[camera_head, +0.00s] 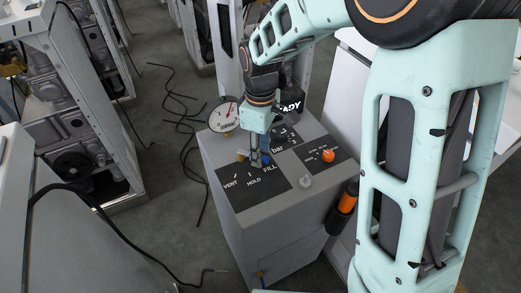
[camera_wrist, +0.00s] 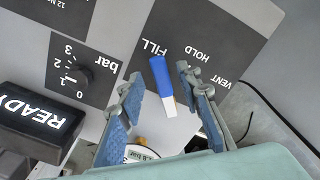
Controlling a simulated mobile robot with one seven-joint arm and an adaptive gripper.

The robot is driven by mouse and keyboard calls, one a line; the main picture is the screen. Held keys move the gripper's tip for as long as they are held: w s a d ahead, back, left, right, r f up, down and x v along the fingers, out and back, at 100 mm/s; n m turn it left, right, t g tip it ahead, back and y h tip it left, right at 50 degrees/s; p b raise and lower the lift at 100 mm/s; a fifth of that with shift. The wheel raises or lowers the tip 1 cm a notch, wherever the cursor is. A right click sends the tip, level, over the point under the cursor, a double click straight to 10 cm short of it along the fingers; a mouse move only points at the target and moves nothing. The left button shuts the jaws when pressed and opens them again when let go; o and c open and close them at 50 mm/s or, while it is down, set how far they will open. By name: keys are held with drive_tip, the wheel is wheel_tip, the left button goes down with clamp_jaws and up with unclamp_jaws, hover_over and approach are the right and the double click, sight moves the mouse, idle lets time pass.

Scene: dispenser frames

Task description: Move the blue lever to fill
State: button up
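The blue lever (camera_wrist: 160,78) is on the dark panel (camera_wrist: 225,45) marked FILL, HOLD and VENT. In the head view the lever (camera_head: 266,159) shows as a small blue patch by FILL, partly hidden by my gripper (camera_head: 257,157). In the wrist view my gripper (camera_wrist: 164,108) is open, with one blue-padded finger on each side of the lever, apparently with gaps on both sides. Contact cannot be told.
A black bar dial (camera_wrist: 84,76) sits beside the lever panel. Cables (camera_head: 185,125) lie on the floor to the left.

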wheel_tip(320, 180, up, 12)
idle(0.6)
drive_tip(key=shift+a, duration=0.1)
